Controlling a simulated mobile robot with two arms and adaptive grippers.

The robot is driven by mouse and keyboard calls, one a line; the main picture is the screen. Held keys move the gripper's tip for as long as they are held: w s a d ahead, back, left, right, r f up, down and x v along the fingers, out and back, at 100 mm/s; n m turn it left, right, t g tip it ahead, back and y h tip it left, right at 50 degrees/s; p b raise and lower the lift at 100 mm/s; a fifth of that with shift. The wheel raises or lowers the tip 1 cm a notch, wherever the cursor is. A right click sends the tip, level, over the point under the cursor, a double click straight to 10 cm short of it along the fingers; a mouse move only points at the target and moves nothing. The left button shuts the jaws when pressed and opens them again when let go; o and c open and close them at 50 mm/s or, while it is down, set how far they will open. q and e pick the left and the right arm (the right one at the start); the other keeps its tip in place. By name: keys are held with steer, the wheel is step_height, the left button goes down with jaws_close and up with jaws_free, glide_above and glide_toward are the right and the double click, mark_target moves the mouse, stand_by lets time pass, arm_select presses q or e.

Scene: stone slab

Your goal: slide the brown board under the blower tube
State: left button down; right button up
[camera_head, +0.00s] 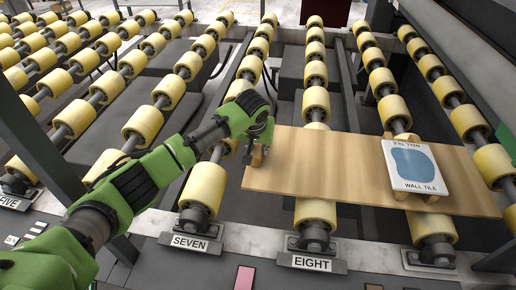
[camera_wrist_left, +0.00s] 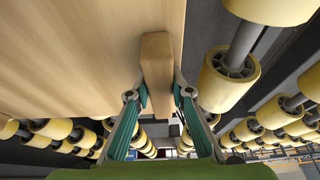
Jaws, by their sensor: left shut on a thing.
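My left gripper (camera_head: 257,142) is at the board's left end, shut on a small wooden block handle (camera_wrist_left: 156,65). Its two teal fingers (camera_wrist_left: 156,100) stand on either side of the block. A tile box marked WALL TILE (camera_head: 413,166) sits on the board's right part, on wooden strips. My right gripper is not in view.
Rows of yellow rollers (camera_head: 316,73) run away from me, with dark gaps between them. The label plate EIGHT (camera_head: 311,263) is on the front rail, below the board's near edge.

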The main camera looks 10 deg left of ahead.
mark_target(302, 158)
arm_select(q)
steer(key=shift+d+p, duration=0.4)
steer(key=shift+d, duration=3.2)
steer(key=shift+d, duration=2.15)
steer(key=shift+d+b, duration=0.55)
steer(key=shift+d, duration=0.8)
